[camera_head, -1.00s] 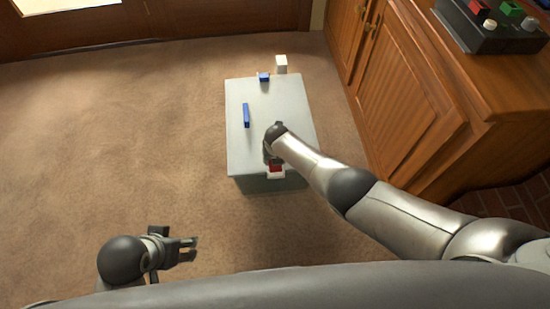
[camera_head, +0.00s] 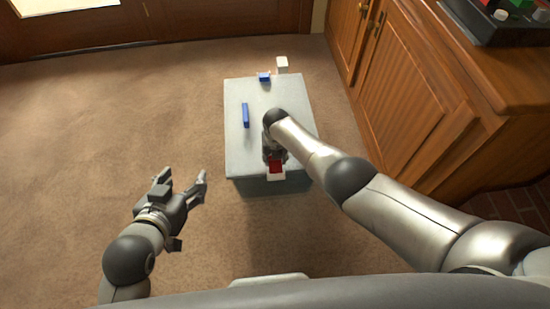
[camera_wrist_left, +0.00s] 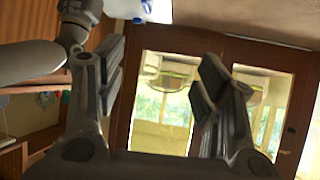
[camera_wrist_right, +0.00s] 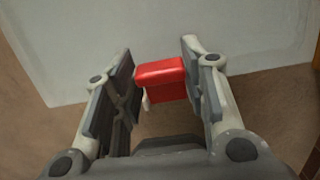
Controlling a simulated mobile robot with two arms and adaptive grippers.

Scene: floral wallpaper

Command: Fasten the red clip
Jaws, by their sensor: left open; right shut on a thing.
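A grey box (camera_head: 240,158) stands on the carpet. The red clip (camera_head: 275,167) is at the box's near edge, next to a white piece (camera_head: 276,177). My right gripper (camera_head: 275,156) reaches over the near edge from above and is shut on the red clip. In the right wrist view, the red clip (camera_wrist_right: 161,79) sits between the fingers, by the pale box wall. Whether the clip is latched cannot be told. My left gripper (camera_head: 184,176) is open and empty, left of the box and apart from it. Its open fingers (camera_wrist_left: 160,65) also show in the left wrist view.
A blue bar (camera_head: 245,115) lies on the box top, and a blue clip (camera_head: 264,77) with a white piece (camera_head: 282,65) is at the far edge. A wooden cabinet (camera_head: 400,100) stands close on the right. Open carpet (camera_head: 110,120) lies to the left.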

